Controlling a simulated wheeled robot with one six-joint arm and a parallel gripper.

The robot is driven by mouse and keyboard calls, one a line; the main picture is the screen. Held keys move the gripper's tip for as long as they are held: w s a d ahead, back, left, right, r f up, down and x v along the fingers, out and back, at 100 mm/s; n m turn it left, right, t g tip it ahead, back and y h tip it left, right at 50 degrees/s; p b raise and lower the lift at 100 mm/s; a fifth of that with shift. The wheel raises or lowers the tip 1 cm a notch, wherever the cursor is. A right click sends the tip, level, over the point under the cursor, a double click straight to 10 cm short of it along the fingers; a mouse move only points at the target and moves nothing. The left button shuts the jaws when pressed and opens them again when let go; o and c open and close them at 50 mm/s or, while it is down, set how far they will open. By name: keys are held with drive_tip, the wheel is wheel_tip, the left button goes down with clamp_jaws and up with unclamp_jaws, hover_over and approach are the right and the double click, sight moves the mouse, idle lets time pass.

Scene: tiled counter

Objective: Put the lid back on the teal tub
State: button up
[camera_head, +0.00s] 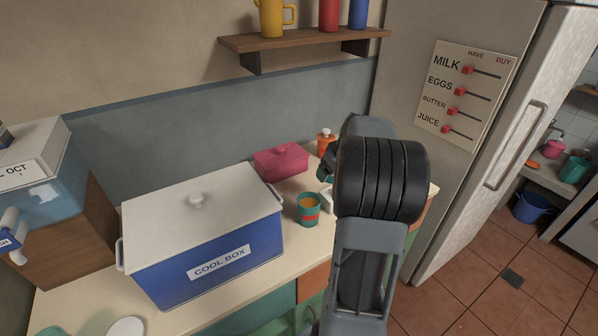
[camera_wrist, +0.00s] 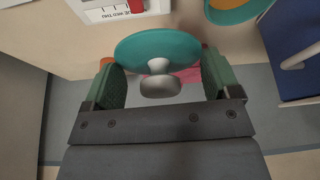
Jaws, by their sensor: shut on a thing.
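The teal tub (camera_head: 309,210) stands upright and open on the counter, right of the cool box. It has an orange-red label and orange contents; its rim also shows at the top right of the wrist view (camera_wrist: 212,14). My gripper (camera_wrist: 159,66) is shut on the round teal lid (camera_wrist: 158,43), with one green-padded finger at each side of it. The lid's grey knob (camera_wrist: 160,86) points toward the wrist camera. The lid is held apart from the tub, to its left in the wrist view. In the head view my arm hides most of the gripper and lid.
A blue cool box (camera_head: 210,255) with a white lid fills the middle of the counter. A white weekday device (camera_wrist: 104,12) lies close by. A shelf (camera_head: 305,40) hangs above.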

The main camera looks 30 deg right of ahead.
drive_tip(key=a+r+n+g+y+p, duration=0.1)
drive_tip(key=a+r+n+y+p, duration=0.2)
drive_tip(key=a+n, duration=0.5)
wheel_tip(320, 180, down, 7)
drive_tip(key=b, duration=0.4)
drive_tip(key=shift+s+a, duration=0.15)
drive_tip(key=shift+a, duration=0.3)
drive_tip(key=shift+r+b, duration=0.1)
drive_tip(key=shift+b, duration=0.65)
idle(0.9)
drive_tip(key=shift+f+b, duration=0.25)
drive_tip(key=shift+b, duration=0.3)
idle(1.0)
idle(0.4)
drive_tip(key=o, duration=0.7)
drive_tip(key=shift+o, duration=0.2)
drive_tip(key=shift+r, duration=0.15)
wheel_tip(320, 180, up, 7)
drive_tip(key=p, duration=0.4)
idle(0.3)
